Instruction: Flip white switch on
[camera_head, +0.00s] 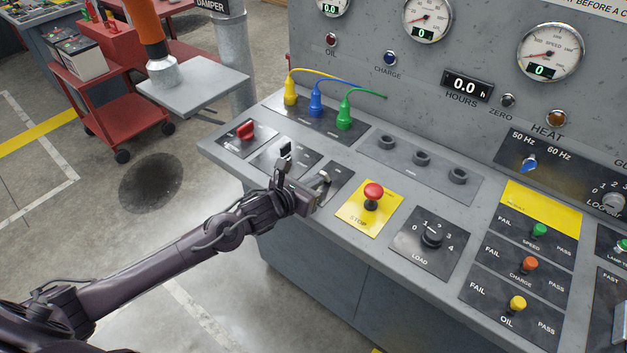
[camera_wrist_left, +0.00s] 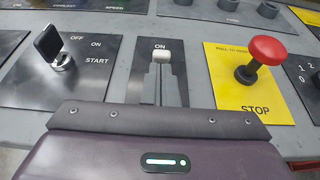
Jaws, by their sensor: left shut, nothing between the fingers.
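The white switch (camera_wrist_left: 162,57) is a small white-tipped lever on a black panel (camera_wrist_left: 124,71), just below its ON label in the left wrist view. In the head view its pale tip (camera_head: 325,176) shows just past my left gripper (camera_head: 315,188). My left gripper (camera_wrist_left: 160,82) is shut and empty. Its fingertips are at the near side of the lever and hide its lower part. I cannot tell whether they touch it. My right gripper is not in view.
A black key switch (camera_wrist_left: 58,55) marked OFF, ON, START stands left of the white switch. A red STOP button (camera_head: 373,195) on a yellow plate stands close on the right. Yellow, blue and green plugs (camera_head: 315,104) with cables stand behind. A LOAD knob (camera_head: 432,236) is farther right.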

